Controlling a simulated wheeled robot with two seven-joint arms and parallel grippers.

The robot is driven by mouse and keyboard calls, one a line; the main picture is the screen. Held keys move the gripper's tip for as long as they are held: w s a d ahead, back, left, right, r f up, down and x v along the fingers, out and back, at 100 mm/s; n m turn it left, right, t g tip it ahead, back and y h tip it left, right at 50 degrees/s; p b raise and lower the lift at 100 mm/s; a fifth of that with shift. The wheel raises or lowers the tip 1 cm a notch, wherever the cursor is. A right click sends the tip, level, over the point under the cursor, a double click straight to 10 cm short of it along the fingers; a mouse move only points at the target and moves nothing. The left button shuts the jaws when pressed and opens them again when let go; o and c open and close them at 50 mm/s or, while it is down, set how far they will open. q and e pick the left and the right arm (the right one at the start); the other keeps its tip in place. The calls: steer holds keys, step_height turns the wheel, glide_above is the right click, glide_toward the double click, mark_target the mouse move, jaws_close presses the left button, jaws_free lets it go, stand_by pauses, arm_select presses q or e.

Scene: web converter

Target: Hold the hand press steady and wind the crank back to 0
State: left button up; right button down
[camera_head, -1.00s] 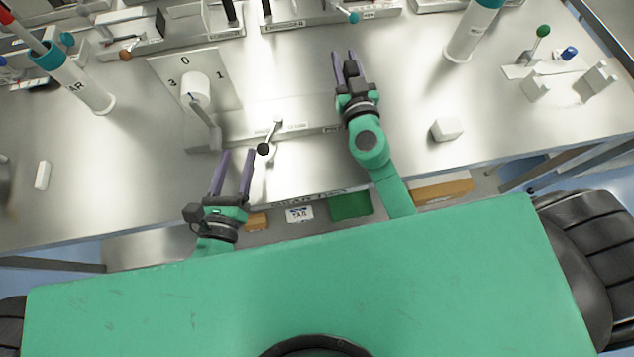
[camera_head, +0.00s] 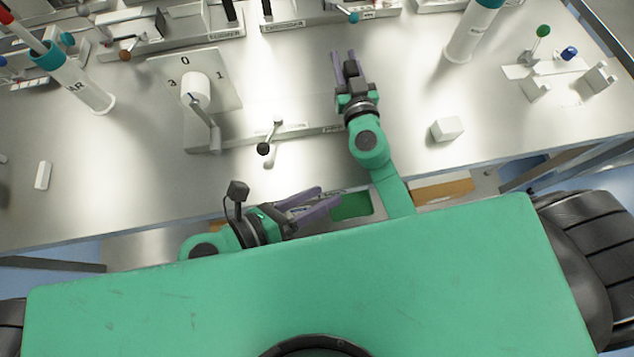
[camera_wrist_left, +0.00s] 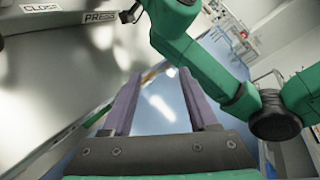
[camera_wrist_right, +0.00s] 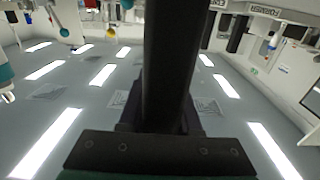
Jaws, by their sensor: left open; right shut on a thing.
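The crank (camera_head: 204,116) has a white hub (camera_head: 196,90) on an upright plate (camera_head: 228,85) marked 0, 1 and 3. Its grey arm hangs down and slightly right, away from the 0 at the top. My left gripper (camera_head: 328,197) is open and empty by the table's front edge, apart from the crank, its fingers pointing right. My right gripper (camera_head: 345,54) is shut on a thick dark bar (camera_wrist_right: 168,60), which appears to be the hand press's handle. The press body is mostly hidden behind my right arm. A PRESS label (camera_wrist_left: 99,17) shows in the left wrist view.
A white block (camera_head: 447,129) lies to the right. White tubes with teal caps stand at left (camera_head: 85,85) and right (camera_head: 470,35).

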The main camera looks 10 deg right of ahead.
mark_target(204, 115)
arm_select(q)
jaws_close()
steer(key=w+a+m+g, duration=0.1)
steer(key=w+m, duration=0.1)
steer(key=w+a+f+m+g, duration=0.1)
steer(key=w+a+m, duration=0.1)
steer(key=w+a+m+g+y, duration=0.1)
steer(key=w+a+m, duration=0.1)
steer(key=m, duration=0.1)
steer(key=shift+f, duration=0.3)
steer(key=w+a+r+m+g+y, duration=0.1)
steer(key=w+a+r+m, duration=0.2)
steer(key=a, duration=0.6)
steer(key=w+a+r+m+g+y, duration=0.1)
steer(key=w+a+r+y, duration=0.2)
steer(key=a, duration=0.7)
steer(key=w+a+r+m+g, duration=0.1)
steer(key=w+a+r+m, duration=0.15)
steer(key=w+a, duration=0.45)
steer(key=shift+n, duration=0.25)
steer(key=x, duration=0.2)
steer(key=s+x, duration=0.1)
steer(key=x, duration=0.5)
steer(key=shift+s+a+f, duration=0.3)
steer(key=shift+s+f, duration=0.05)
steer(key=shift+f, duration=0.05)
steer(key=d, duration=0.3)
steer(key=shift+f, duration=0.1)
steer(key=shift+d+f, duration=0.1)
steer(key=shift+d, duration=0.35)
